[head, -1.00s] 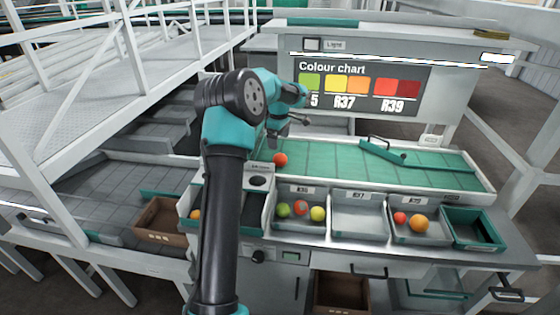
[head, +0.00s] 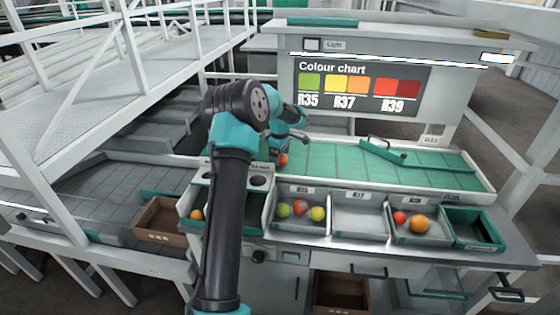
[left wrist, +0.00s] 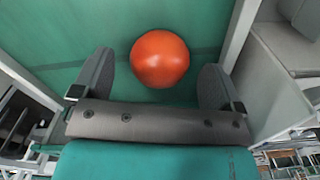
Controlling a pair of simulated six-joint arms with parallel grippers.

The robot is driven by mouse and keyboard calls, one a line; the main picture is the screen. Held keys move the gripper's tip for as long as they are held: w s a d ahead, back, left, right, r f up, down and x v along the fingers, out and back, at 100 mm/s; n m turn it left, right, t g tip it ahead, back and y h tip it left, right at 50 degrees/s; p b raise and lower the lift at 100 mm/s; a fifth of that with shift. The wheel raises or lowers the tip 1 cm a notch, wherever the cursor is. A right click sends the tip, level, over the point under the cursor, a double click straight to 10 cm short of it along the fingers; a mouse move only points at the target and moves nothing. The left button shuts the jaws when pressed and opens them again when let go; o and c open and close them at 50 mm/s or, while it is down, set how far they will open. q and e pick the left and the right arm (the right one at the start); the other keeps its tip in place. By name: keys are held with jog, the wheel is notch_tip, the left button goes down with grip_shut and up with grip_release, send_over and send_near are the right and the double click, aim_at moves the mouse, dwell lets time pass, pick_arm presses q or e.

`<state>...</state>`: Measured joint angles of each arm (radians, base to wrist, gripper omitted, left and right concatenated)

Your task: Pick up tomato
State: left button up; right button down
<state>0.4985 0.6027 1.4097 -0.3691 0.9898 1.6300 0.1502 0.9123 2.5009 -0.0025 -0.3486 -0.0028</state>
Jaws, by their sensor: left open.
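A red-orange tomato (head: 283,160) lies on the green mat (head: 330,165) near its left end, partly hidden by my left gripper. My left gripper (head: 279,150) is open and close above the tomato; its fingers are hard to make out in the head view. In the left wrist view the tomato (left wrist: 160,58) shows whole between the two spread fingers (left wrist: 156,72), nearer the fingertips than the palm. I see no clear contact between the fingers and the tomato. My right gripper is not in view.
Grey trays stand in front of the mat: one with several tomatoes (head: 275,223), an empty one (head: 358,222), one with two (head: 397,236). A green-rimmed bin (head: 474,230) is at right. A green handled bar (head: 382,151) lies across the mat. A colour chart (head: 361,88) stands behind.

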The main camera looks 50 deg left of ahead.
pick_arm(q)
notch_tip(320, 180, down, 2)
jog(key=shift+f, duration=0.15)
dwell(0.4)
jog(key=c, duration=0.8)
jog(key=shift+o, duration=0.2)
notch_tip(320, 180, up, 10)
jog(key=shift+r, duration=0.1)
dwell(0.5)
